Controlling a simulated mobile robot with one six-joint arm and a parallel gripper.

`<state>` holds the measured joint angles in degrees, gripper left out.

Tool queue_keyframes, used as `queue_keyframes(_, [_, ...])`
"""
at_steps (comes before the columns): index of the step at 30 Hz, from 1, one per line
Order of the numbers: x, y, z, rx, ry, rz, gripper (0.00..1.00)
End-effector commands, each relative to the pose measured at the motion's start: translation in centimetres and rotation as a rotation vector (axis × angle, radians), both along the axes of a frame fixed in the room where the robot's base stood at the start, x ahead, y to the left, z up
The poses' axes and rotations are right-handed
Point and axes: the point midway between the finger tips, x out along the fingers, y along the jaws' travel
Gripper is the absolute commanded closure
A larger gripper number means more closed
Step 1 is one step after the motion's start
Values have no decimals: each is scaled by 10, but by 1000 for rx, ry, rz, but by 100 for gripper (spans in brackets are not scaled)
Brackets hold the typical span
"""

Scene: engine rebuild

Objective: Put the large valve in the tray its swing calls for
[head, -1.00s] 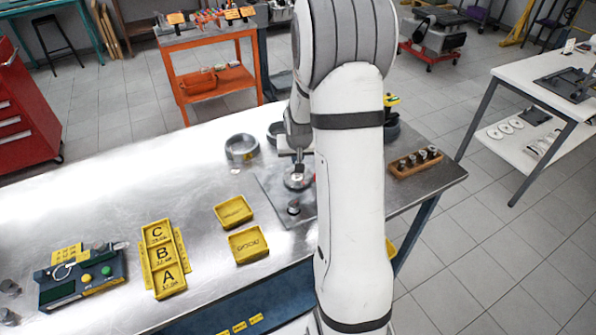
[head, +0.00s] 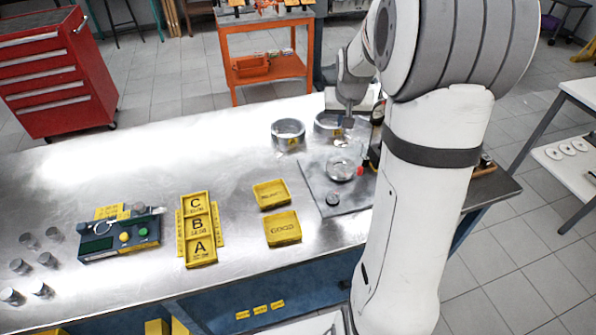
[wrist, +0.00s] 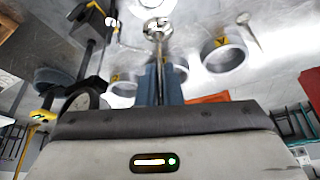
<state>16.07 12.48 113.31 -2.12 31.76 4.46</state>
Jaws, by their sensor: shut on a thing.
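My gripper (head: 347,120) is above the back right of the metal bench, near two metal rings. In the wrist view its blue-grey fingers (wrist: 160,85) are shut on the stem of a shiny metal valve (wrist: 157,27), whose round head points away from the fingers. In the head view the valve is too small to make out clearly. Two yellow trays lie at mid-bench: one marked GOOD (head: 283,229) and, behind it, one whose label I cannot read surely (head: 271,194). Both look empty.
A grey plate (head: 345,200) with a dial-gauge stand (head: 375,140) lies right of the trays. Metal rings (head: 288,132) stand behind. The bench's back left is clear.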

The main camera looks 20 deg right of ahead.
Motion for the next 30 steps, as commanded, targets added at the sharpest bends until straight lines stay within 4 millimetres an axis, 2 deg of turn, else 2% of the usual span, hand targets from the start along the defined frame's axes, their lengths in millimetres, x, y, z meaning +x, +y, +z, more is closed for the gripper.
queue_keyframes(5, [1, 63, -11, 0, -3, 124, 100])
queue_keyframes(9, [-6, 123, -17, 0, -3, 249, 100])
queue_keyframes(12, [-15, 160, -20, 0, -3, 327, 100])
queue_keyframes(15, [-23, 186, -21, 1, -3, 386, 100])
queue_keyframes(20, [-31, 207, -24, 1, -1, 434, 100])
queue_keyframes(30, [-33, 210, -78, 1, 2, 441, 100])
